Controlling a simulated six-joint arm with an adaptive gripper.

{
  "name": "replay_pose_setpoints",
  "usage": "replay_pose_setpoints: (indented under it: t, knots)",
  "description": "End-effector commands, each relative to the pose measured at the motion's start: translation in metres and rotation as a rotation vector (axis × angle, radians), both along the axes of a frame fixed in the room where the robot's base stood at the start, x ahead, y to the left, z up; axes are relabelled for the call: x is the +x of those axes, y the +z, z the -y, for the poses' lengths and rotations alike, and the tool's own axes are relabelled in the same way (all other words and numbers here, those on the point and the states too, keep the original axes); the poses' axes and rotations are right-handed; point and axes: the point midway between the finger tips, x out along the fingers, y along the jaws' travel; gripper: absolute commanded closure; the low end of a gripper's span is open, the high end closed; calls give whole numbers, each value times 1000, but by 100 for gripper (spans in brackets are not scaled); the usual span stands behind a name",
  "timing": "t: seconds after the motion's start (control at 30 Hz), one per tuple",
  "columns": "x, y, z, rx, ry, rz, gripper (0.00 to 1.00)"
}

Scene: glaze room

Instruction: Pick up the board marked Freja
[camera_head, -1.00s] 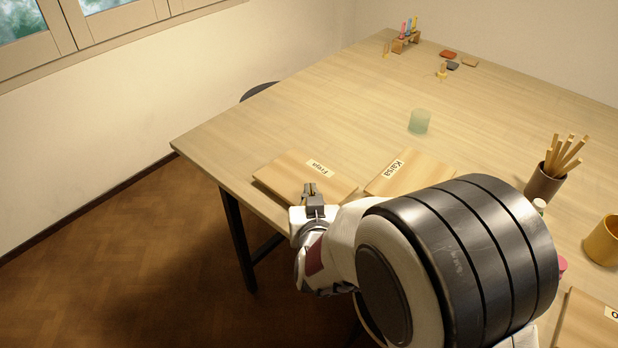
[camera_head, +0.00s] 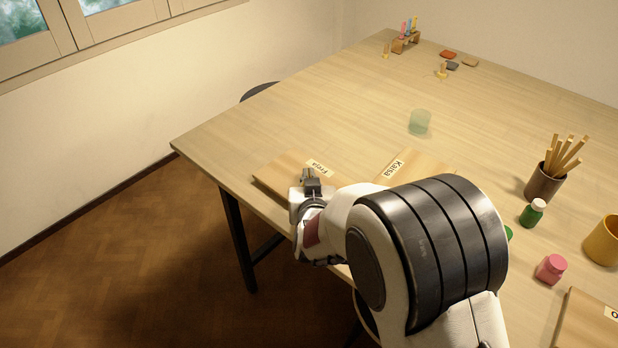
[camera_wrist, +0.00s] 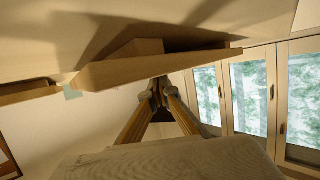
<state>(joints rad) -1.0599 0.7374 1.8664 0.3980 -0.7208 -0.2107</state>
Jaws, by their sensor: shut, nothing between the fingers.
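The board marked Freja (camera_head: 275,174) lies flat by the near left edge of the table, its label at its far side. My gripper (camera_head: 308,174) overlaps its front part in the head view and hides some of it. In the wrist view, which is turned over, the board (camera_wrist: 120,73) crosses the upper part of the picture. My gripper (camera_wrist: 160,88) is shut and empty there, its fingertips close to the board's edge. I cannot tell whether they touch it.
The board marked Kaisa (camera_head: 425,163) lies just right of it, partly behind my arm. A pale green glass (camera_head: 419,122) stands beyond.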

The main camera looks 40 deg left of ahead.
Motion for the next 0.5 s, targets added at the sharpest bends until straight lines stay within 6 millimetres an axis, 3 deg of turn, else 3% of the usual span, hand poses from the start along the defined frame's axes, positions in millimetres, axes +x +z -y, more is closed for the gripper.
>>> replay_pose_setpoints:
  t: [0.03, 0.5]
  knots:
    - [-1, -7, 2, -11, 1, -9, 100]
    - [-9, -13, 10, -22, 1, -16, 100]
